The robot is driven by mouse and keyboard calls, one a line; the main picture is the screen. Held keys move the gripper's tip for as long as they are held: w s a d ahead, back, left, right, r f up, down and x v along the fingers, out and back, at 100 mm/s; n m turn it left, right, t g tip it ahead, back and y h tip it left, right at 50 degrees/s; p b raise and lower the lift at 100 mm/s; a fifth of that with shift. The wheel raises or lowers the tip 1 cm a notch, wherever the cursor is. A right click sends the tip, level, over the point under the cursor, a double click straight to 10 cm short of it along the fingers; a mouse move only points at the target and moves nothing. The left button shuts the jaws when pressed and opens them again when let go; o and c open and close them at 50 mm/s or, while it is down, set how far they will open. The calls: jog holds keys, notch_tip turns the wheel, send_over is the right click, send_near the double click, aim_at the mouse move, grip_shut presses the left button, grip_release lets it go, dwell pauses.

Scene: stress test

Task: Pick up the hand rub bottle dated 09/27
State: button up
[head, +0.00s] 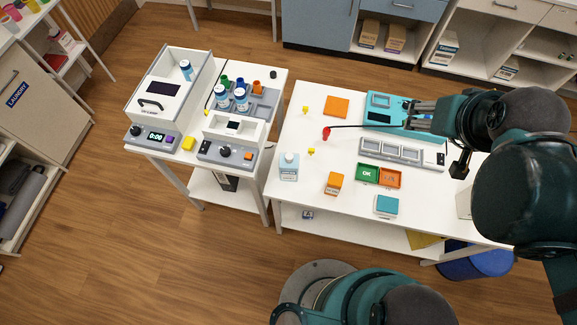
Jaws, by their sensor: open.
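Several white bottles with blue labels are on the left table: one in the open-topped box (186,72), and two (223,98) (240,100) standing side by side in a grey rack. A white container with a pale blue label (288,171) stands at the left edge of the right table; I cannot tell whether it is a bottle or a carton. No date is legible, so I cannot tell which one is the 09/27 hand rub. My gripper (412,117) is open over the teal device on the right table, apart from all of these.
The teal device (380,103), a grey unit with several windows (400,152), a green OK tray (368,173) and an orange tray (390,178) occupy the right table. An orange carton (333,184) and a teal-topped box (386,206) stand near its front. A gap separates the tables.

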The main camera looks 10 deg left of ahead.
jog(key=shift+r, duration=0.1)
notch_tip(320, 180, up, 5)
jog(key=n+g+h+b, duration=0.2)
jog(key=n+g+b, duration=0.6)
jog(key=n, duration=1.2)
send_over(289, 163)
jog(key=w+b, duration=0.1)
jog(key=t, duration=0.1)
jog(key=f, duration=3.4)
jog(key=shift+w+a+f, duration=0.1)
jog(key=shift+a+f, duration=0.2)
jog(key=shift+f, duration=0.1)
jog(key=shift+f, duration=0.15)
jog(key=shift+d+f+b, duration=0.2)
jog(key=shift+f+b, duration=0.1)
jog(key=shift+f, duration=0.85)
jog(key=shift+f, duration=0.15)
